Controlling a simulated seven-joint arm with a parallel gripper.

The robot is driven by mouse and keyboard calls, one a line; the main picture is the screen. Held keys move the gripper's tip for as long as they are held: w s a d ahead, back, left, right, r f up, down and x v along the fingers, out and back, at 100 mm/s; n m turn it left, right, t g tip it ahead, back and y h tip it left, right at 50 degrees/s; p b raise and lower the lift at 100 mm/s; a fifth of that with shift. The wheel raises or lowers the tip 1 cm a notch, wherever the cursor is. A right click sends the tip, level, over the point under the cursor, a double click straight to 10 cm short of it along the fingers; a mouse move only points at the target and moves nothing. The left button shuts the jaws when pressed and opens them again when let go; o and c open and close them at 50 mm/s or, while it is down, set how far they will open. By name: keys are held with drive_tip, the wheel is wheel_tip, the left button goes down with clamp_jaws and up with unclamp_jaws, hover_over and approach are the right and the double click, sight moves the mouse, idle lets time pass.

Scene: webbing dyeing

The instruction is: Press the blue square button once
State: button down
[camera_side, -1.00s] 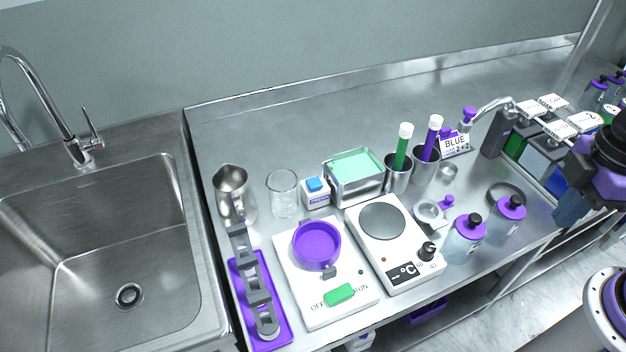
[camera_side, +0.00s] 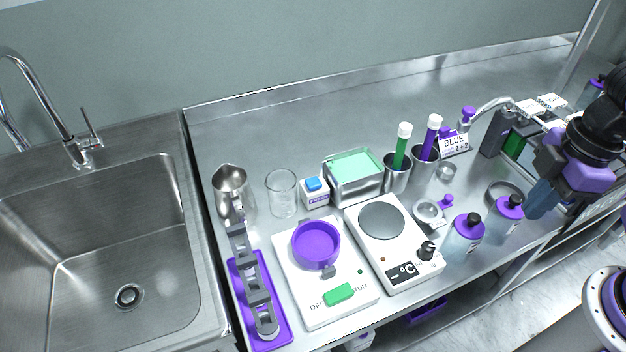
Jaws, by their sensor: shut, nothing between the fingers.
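The blue square button (camera_side: 314,184) sits on top of a small white box (camera_side: 315,198) with a purple label, near the middle of the steel bench. It stands between a glass beaker and a steel tray with a green top. My gripper (camera_side: 540,203) is at the right, far from the button, above the right end of the bench. Its blue fingers point down and look closed and empty. Nothing covers the button.
The glass beaker (camera_side: 281,193) and steel pitcher (camera_side: 231,187) stand left of the button, the green-topped tray (camera_side: 354,184) right. Steel cups with capped tubes, purple-capped bottles (camera_side: 464,236) and a hotplate (camera_side: 388,238) lie between gripper and button.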

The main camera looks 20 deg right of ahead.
drive_tip(key=w+a+n+t+y, duration=0.2)
drive_tip(key=w+a+t+y, duration=0.1)
drive_tip(key=w+a, duration=1.1)
drive_tip(key=n+t+y, duration=0.2)
drive_tip(key=t, duration=0.1)
hover_over(317, 184)
drive_tip(key=shift+f, duration=0.5)
drive_tip(key=shift+f, duration=0.1)
drive_tip(key=shift+f, duration=4.3)
drive_tip(key=shift+f, duration=0.2)
drive_tip(key=shift+f, duration=0.25)
drive_tip(key=shift+f, duration=0.45)
drive_tip(key=shift+r, duration=0.1)
drive_tip(key=shift+d+r, duration=0.1)
drive_tip(key=shift+r, duration=0.7)
